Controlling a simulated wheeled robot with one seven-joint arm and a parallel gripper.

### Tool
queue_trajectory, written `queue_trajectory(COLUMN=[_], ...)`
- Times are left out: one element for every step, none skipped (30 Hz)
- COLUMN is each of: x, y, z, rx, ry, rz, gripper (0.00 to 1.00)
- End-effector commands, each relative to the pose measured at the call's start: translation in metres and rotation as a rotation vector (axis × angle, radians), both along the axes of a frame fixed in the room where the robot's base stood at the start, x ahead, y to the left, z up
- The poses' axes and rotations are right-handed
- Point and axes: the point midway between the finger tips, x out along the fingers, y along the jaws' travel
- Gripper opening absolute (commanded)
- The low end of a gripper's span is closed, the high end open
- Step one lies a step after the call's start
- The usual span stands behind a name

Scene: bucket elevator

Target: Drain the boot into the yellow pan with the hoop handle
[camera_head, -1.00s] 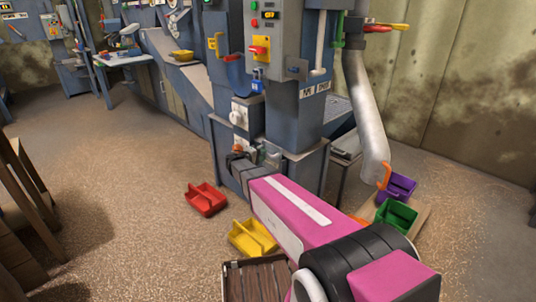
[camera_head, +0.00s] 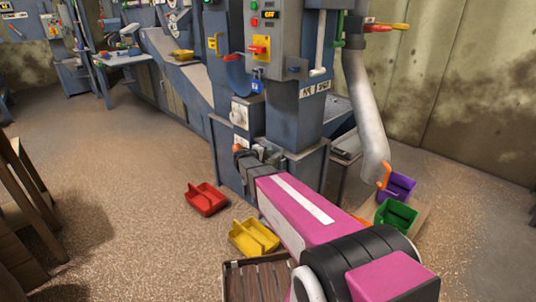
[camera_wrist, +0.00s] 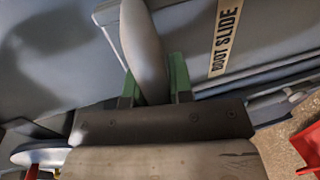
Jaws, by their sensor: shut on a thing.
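My gripper (camera_head: 258,156) is at the lower front of the blue-grey machine boot. In the wrist view its green fingertips (camera_wrist: 155,85) are shut on a pale grey rounded handle (camera_wrist: 143,40), beside a label (camera_wrist: 225,38) reading "BOOT SLIDE". The slide's opening is hidden in the head view by my arm. A yellow pan (camera_head: 254,237) stands on the floor in front of the boot, left of my pink arm; it looks empty. I cannot make out a hoop handle on it. Another yellow pan (camera_head: 182,54) sits far back on the chute.
A red pan (camera_head: 206,198) stands on the floor left of the yellow one. Purple (camera_head: 398,186) and green (camera_head: 397,213) bins stand at the right under the spout (camera_head: 368,110). A slatted wooden thing (camera_head: 256,280) is at the bottom.

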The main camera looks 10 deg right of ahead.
Motion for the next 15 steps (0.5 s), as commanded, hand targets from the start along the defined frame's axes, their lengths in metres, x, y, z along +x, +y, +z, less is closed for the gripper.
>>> queue_trajectory(x=[0.0, 0.0, 0.0, -0.001, -0.001, -0.001, 0.0, 0.0, 0.0, 0.0, 0.0, 0.0, 0.0, 0.0, 0.0], y=[0.0, 0.0, 0.0, 0.0, 0.0, 0.0, 0.0, 0.0, 0.0, 0.0, 0.0, 0.0, 0.0, 0.0, 0.0], z=[0.008, 0.012, 0.019, 0.025, 0.03, 0.038, 0.043, 0.049, 0.055, 0.059, 0.063, 0.067, 0.07, 0.072, 0.074], rx=[-0.003, -0.003, -0.003, -0.003, -0.004, -0.004, -0.004, -0.004, -0.005, -0.004, -0.004, -0.004, -0.004, -0.004, -0.005], ry=[-0.003, -0.005, -0.006, -0.006, -0.005, -0.007, -0.007, -0.007, -0.006, -0.005, -0.005, -0.005, -0.004, -0.004, -0.004], rz=[0.0, 0.001, 0.0, 0.0, 0.001, 0.0, 0.0, 0.0, 0.001, 0.001, 0.001, 0.001, 0.001, 0.002, 0.002], gripper=[0.0, 0.0, 0.0, 0.0, 0.0, 0.0, 0.0, 0.0, 0.0, 0.0, 0.0, 0.0, 0.0, 0.0, 0.0])
